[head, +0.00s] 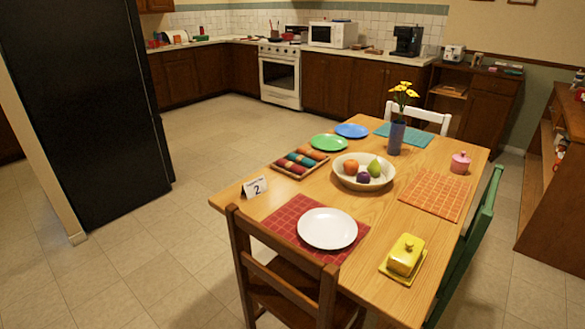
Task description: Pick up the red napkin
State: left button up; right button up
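A small wooden tray (287,175) on the dining table holds several rolled cloths side by side, in orange, teal and dark red tones. A dark red roll (287,166), which looks like the red napkin, lies towards the tray's near side. The rolls are small in the head view, so their exact colours and edges are hard to tell. Neither of my grippers is in view.
The wooden table (228,197) also bears a red placemat (290,212) with a white plate (327,229), a fruit bowl (340,178), a vase (396,138) and a yellow butter dish (406,254). A brown chair (285,287) stands at the near side. Floor left of the table is clear.

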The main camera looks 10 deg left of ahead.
aim_at(290, 166)
jog(key=u, duration=0.95)
jog(key=j+u, duration=0.1)
jog(key=u, duration=0.35)
jog(key=i+u, duration=0.15)
jog(key=u, duration=0.35)
jog(key=i+u, duration=0.1)
jog(key=u, duration=0.35)
jog(key=i+z, duration=0.2)
jog(key=i, duration=0.5)
jog(key=i+j+z, duration=0.2)
jog(key=i, duration=0.5)
jog(key=i+z, duration=0.3)
jog(key=i, duration=0.4)
jog(key=i+j+z, duration=0.15)
jog(key=i+z, duration=0.15)
jog(key=i, duration=0.4)
jog(key=i+l+z, duration=0.1)
jog(key=i+z, duration=0.6)
jog(key=i+j+z, duration=0.1)
jog(key=i+z, duration=0.3)
jog(key=i+l+z, duration=0.1)
jog(key=i+z, duration=0.35)
jog(key=i, duration=0.2)
jog(key=i+j+z, duration=0.15)
jog(key=i+z, duration=0.3)
jog(key=i, duration=0.2)
jog(key=i+z, duration=0.3)
jog(key=i, duration=0.4)
jog(key=i+z, duration=0.25)
jog(key=i, duration=0.45)
